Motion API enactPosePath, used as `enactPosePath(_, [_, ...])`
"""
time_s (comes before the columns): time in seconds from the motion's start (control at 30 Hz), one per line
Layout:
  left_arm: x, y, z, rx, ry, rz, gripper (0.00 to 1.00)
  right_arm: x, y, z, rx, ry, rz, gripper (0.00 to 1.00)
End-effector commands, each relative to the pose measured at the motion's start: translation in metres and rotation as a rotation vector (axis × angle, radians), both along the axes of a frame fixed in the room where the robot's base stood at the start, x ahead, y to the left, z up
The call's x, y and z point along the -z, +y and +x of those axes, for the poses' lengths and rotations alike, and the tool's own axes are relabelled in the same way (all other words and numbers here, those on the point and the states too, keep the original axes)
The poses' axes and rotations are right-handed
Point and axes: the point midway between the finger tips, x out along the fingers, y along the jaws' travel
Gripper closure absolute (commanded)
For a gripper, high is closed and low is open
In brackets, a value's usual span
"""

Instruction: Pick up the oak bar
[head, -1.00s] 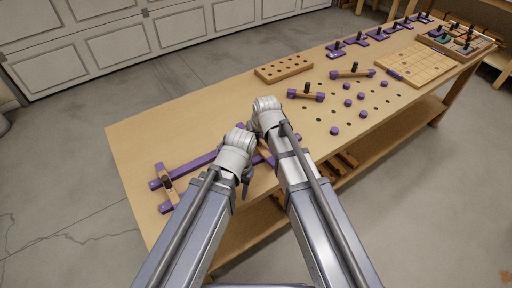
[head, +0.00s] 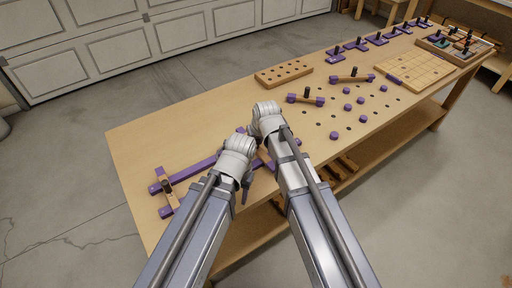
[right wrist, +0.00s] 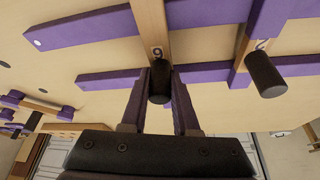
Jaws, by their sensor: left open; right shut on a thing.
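An oak bar (right wrist: 152,25) marked with a 6 or 9 crosses two purple rails in the right wrist view. A black knob (right wrist: 159,88) stands on it. My right gripper (right wrist: 160,76) has its fingers on both sides of this knob and is shut on it. I cannot tell whether the bar touches the rails. A second oak bar (right wrist: 242,50) with a black knob (right wrist: 264,76) lies just to the right. In the head view my right arm hides its fingers and most of the held bar. My left gripper (head: 246,186) is open near the bench's front edge, beside the right arm.
Purple rails (head: 196,170) lie along the bench (head: 135,135), with another knobbed bar (head: 167,188) across their left end. Purple pegs (head: 334,135), a drilled block (head: 284,73) and a grid board (head: 420,70) lie further right. The bench's left back area is clear.

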Motion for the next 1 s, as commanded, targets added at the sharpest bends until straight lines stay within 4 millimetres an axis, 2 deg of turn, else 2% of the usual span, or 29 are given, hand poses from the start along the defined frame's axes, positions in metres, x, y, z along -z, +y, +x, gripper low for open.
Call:
enactPosePath(0.27, [0.0, 0.0, 0.0, 0.0, 0.0, 0.0, 0.5, 0.0, 0.0, 0.0, 0.0, 0.0, 0.0, 1.0])
enactPosePath(0.47, [-0.009, 0.0, 0.0, 0.0, 0.0, 0.0, 0.5, -0.009, 0.0, 0.0, 0.0, 0.0, 0.0, 1.0])
enactPosePath(0.67, [-0.031, 0.0, 0.0, 0.0, 0.0, 0.0, 0.5, -0.031, 0.0, 0.0, 0.0, 0.0, 0.0, 1.0])
enactPosePath(1.0, [-0.084, 0.0, 0.0, 0.0, 0.0, 0.0, 0.5, -0.084, 0.0, 0.0, 0.0, 0.0, 0.0, 1.0])
